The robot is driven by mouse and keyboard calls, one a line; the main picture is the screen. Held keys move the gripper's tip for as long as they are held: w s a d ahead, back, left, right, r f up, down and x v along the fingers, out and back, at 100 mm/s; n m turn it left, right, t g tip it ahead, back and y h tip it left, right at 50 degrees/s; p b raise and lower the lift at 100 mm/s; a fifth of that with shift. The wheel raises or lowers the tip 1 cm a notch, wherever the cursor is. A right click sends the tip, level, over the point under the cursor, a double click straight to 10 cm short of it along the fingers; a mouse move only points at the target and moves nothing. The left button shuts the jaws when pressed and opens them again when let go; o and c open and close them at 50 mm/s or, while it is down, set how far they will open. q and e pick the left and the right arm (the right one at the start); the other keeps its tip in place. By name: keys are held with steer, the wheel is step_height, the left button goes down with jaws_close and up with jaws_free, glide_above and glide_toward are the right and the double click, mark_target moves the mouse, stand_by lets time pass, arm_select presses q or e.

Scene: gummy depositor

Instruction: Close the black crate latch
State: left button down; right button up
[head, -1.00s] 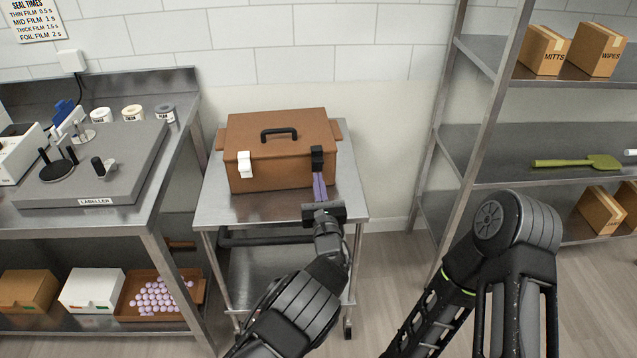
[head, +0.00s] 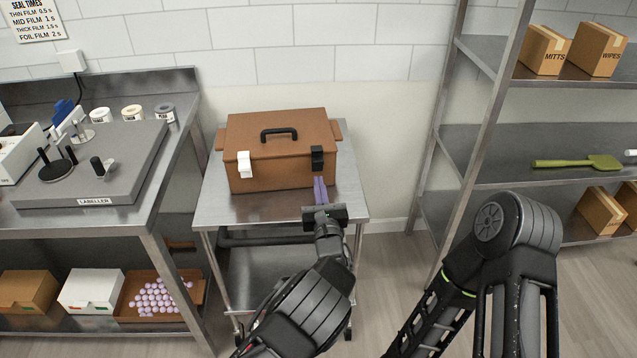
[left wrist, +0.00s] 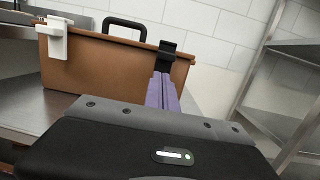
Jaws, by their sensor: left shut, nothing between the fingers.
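The brown crate (head: 285,164) sits on a small steel cart with its lid down. The black latch (head: 317,157) is at the right of its front face and also shows in the left wrist view (left wrist: 166,53). I cannot tell clearly whether its flap is fully flat. My left gripper (head: 319,183) has purple fingers, shut and empty, just in front of and below the black latch. A small gap shows between them in the head view. In the left wrist view the fingertips (left wrist: 161,79) overlap the latch's lower part. My right gripper is out of view.
A white latch (head: 244,164) is at the front left of the crate. The steel cart top (head: 222,207) is bare around the crate. A workbench with a labeller (head: 98,168) stands left. A shelf rack (head: 487,130) stands right.

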arm_select(q)
steer(key=s+f, duration=0.1)
steer(key=s, duration=0.5)
steer(key=shift+d+b, duration=0.2)
steer(key=shift+b, duration=0.15)
steer(key=shift+s, duration=0.15)
